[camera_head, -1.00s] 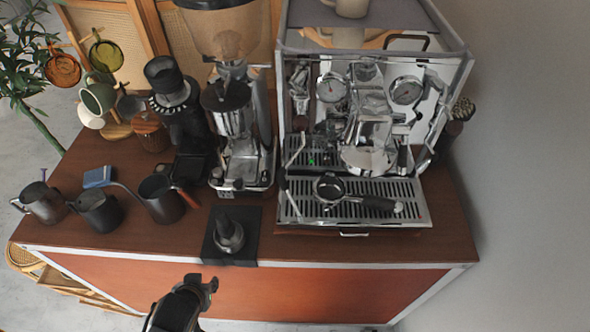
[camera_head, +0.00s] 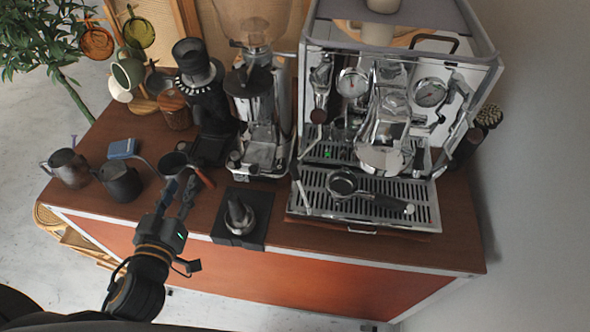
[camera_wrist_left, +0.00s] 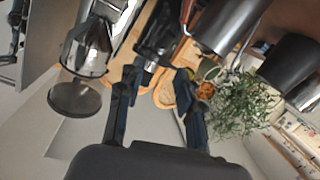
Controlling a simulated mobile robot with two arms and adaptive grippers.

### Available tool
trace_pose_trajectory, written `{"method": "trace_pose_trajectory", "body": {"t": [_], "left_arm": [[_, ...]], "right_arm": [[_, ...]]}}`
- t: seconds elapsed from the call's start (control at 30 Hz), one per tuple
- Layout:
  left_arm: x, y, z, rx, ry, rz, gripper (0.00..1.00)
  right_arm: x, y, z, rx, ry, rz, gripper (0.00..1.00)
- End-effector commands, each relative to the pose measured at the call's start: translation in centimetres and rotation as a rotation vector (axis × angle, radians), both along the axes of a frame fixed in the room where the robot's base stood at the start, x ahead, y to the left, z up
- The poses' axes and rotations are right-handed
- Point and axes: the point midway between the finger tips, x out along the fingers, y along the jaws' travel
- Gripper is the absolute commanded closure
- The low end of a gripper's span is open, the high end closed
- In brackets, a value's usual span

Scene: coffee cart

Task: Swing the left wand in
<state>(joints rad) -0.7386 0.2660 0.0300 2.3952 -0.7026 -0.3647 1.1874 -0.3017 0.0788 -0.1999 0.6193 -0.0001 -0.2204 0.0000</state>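The left wand (camera_head: 302,190) is a thin metal tube at the left front of the espresso machine (camera_head: 372,229). In the head view it slants down over the left edge of the drip tray. My left gripper (camera_head: 181,191) is in front of the dark pitcher with the wooden handle, well to the left of the wand and not touching it. Its two fingers stand apart with nothing between them, as the left wrist view (camera_wrist_left: 157,85) also shows. I cannot make out the wand in the wrist view. My right gripper is not in view.
A portafilter (camera_head: 342,183) lies on the drip tray. A tamper (camera_head: 238,216) stands on a black mat between my gripper and the machine. The grinder (camera_head: 262,140) stands behind it. Several dark pitchers (camera_head: 120,181) stand at the left.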

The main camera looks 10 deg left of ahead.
Motion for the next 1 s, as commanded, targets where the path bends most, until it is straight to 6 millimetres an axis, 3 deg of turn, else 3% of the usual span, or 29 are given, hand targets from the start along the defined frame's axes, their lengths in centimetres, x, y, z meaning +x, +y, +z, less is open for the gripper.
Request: {"method": "trace_pose_trajectory", "body": {"t": [0.03,0.1,0.2,0.4,0.53,0.83,1.0], "left_arm": [[-0.2,-1.2,2.3,-0.03,-0.083,-0.079,0.64],[-0.8,-3.6,4.8,-0.086,-0.171,-0.217,0.64],[-2.6,-7.4,6.9,-0.163,-0.21,-0.431,0.64],[-6.4,-12.5,7.2,-0.266,-0.12,-0.727,0.64],[-7.4,-13.6,6.9,-0.291,-0.074,-0.792,0.64],[-5.4,-15.5,7.1,-0.294,-0.073,-0.802,0.64],[-3.0,-17.5,7.5,-0.295,-0.075,-0.799,0.64]], "right_arm": [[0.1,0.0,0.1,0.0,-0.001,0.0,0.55],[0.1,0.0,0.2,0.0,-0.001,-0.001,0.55],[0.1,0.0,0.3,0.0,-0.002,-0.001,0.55],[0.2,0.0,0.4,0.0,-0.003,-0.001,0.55],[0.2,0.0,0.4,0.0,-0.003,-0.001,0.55],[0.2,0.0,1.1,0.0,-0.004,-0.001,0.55],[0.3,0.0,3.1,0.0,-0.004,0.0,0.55]]}}
